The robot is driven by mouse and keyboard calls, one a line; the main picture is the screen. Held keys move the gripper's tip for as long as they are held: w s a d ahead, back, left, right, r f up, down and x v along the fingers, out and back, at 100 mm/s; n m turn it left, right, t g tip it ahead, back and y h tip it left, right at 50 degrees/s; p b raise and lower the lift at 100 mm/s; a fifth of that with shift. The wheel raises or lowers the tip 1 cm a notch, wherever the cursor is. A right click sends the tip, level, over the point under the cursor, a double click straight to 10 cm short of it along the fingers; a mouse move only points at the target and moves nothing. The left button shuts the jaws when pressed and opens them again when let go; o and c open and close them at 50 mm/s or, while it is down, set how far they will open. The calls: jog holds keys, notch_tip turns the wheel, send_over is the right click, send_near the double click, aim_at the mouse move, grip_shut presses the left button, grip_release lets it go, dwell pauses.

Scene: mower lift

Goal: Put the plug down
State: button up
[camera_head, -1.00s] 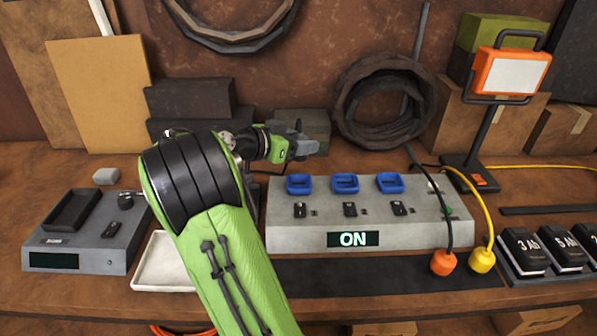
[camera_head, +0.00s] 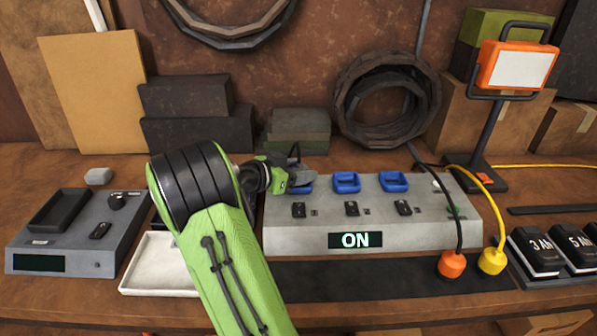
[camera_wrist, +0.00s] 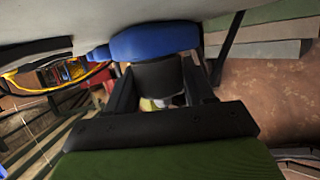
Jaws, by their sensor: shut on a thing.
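My gripper (camera_head: 297,178) is at the leftmost blue socket of the grey power strip (camera_head: 290,238), which reads ON. In the wrist view my gripper (camera_wrist: 160,78) is shut on a dark plug (camera_wrist: 158,82), its round body between the two fingers. The leftmost blue socket (camera_wrist: 152,42) is right beyond the plug there, and the two look in contact. I cannot tell whether the plug is seated in it. In the head view my gripper hides the plug and most of this socket. The middle socket (camera_head: 347,182) and the right socket (camera_head: 393,181) look empty.
An orange plug (camera_head: 452,264) and a yellow plug (camera_head: 492,261) lie at the strip's front right, with cables running back. A white tray (camera_head: 150,265) and a grey device (camera_head: 65,235) are to the left. A work lamp (camera_head: 515,70) and battery packs (camera_head: 535,250) are right.

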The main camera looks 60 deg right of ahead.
jog(key=o, duration=1.1)
jog(key=shift+f, duration=0.1)
